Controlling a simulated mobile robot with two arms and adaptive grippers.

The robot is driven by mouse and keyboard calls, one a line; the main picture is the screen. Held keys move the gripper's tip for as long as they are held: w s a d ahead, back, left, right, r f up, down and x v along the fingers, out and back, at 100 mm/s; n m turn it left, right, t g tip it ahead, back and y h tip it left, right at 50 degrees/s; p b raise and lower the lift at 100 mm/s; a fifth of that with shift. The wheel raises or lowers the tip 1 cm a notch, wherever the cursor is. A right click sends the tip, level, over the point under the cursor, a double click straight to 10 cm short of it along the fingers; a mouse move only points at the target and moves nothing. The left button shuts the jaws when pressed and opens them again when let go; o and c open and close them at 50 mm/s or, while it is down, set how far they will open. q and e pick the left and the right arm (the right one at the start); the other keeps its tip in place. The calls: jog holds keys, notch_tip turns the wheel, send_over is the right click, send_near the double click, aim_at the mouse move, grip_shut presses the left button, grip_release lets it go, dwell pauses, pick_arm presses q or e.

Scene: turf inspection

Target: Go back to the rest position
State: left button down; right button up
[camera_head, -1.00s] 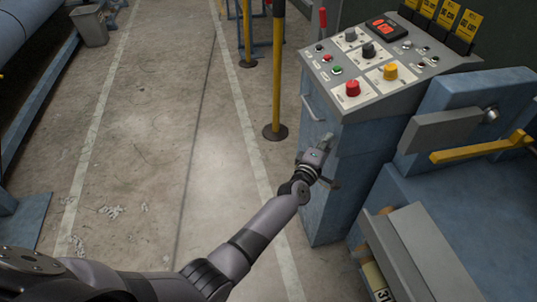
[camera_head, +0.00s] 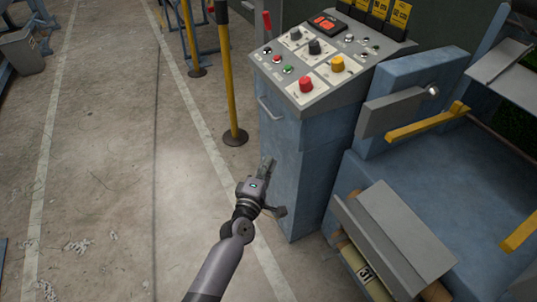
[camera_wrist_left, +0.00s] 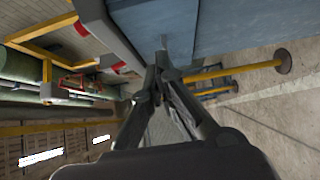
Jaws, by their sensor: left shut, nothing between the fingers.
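My left gripper (camera_head: 267,172) is in the lower middle of the head view, in front of the blue control cabinet (camera_head: 283,160). It is shut and empty. In the left wrist view its fingers (camera_wrist_left: 160,75) come together in the middle, with a blue panel face beyond them. The cabinet carries a sloped grey panel (camera_head: 315,98) with a red knob (camera_head: 306,84), a yellow knob (camera_head: 337,64) and dark knobs. I cannot tell from the head view how close the fingertips are to the cabinet. My right gripper is not in view.
A blue machine (camera_head: 430,165) with a yellow lever (camera_head: 428,122) and a grey block stands right of the cabinet. A yellow post (camera_head: 229,80) on a dark base stands left of it. A grey bin (camera_head: 22,52) is at upper left.

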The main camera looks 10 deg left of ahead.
pick_arm(q)
jog(key=s+a+f+m+g, duration=0.25)
jog(key=s+f, duration=0.45)
jog(key=f, duration=0.4)
jog(key=s+a+f+m+g, duration=0.1)
jog(key=s+f+m+g, duration=0.3)
jog(key=s+f, duration=0.55)
jog(key=s+a+f+m+g, duration=0.1)
jog(key=s+f+m+g, duration=0.25)
jog(key=f, duration=0.95)
jog(key=s+a+f+m+g+y, duration=0.1)
jog(key=s+a+f+m+g, duration=0.1)
jog(key=s, duration=0.9)
jog(key=s+a+f+m+g+y, duration=0.1)
jog(key=s+a+f, duration=0.4)
jog(key=s, duration=0.5)
jog(key=s+a+f+m+g+y, duration=0.1)
jog(key=s+a+f+m+g, duration=0.2)
jog(key=s+f, duration=0.4)
jog(key=s+a+m, duration=0.1)
jog(key=s+m, duration=0.1)
jog(key=s, duration=0.2)
jog(key=shift+s+f+g, duration=0.15)
jog(key=shift+s+g, duration=0.15)
jog(key=shift+a, duration=0.1)
